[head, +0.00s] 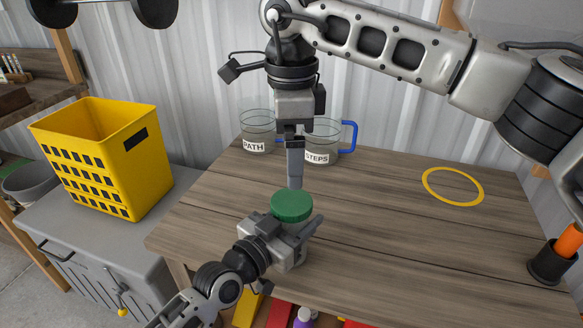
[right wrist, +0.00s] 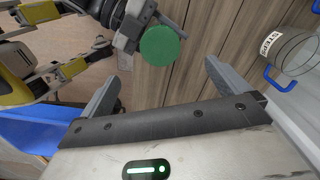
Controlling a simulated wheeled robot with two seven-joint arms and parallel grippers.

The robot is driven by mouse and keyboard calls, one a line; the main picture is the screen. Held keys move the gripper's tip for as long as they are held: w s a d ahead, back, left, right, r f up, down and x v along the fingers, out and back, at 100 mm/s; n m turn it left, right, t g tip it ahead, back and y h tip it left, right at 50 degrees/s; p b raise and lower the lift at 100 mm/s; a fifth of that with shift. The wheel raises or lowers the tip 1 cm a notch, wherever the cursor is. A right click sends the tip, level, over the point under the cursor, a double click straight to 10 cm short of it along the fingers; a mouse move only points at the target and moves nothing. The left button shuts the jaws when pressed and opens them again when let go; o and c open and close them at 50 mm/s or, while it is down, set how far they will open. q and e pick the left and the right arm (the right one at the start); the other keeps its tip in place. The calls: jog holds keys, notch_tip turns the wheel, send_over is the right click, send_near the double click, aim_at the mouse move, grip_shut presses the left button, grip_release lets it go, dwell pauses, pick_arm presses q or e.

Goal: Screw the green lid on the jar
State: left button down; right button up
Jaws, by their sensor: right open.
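The green lid (head: 291,204) sits level on top of the jar (head: 301,254) near the table's front edge. The jar is mostly hidden by my left gripper (head: 297,232), whose fingers close around it just below the lid. Whether the lid is threaded on cannot be seen. My right gripper (head: 295,183) points down from above, its fingertips just over the back of the lid. In the right wrist view the right gripper (right wrist: 162,72) is open and empty, and the lid (right wrist: 158,46) shows beyond the gap between its fingers.
Two glass mugs, labelled PATH (head: 257,134) and STEPS (head: 322,142), stand at the table's back. A yellow ring (head: 453,186) lies on the right. An orange-handled item in a black cup (head: 550,264) is at the right edge. A yellow basket (head: 112,160) stands left. The table's middle right (head: 400,235) is clear.

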notch_tip(320, 180, up, 7)
jog(key=shift+f, duration=0.1)
pick_arm(q)
jog(key=shift+c, duration=2.2)
grip_release()
jog(key=shift+a, duration=0.1)
jog(key=v, duration=1.5)
jog(key=shift+s+a, duration=0.2)
jog(key=shift+s, duration=0.15)
pick_arm(e)
jog(key=shift+f, duration=0.25)
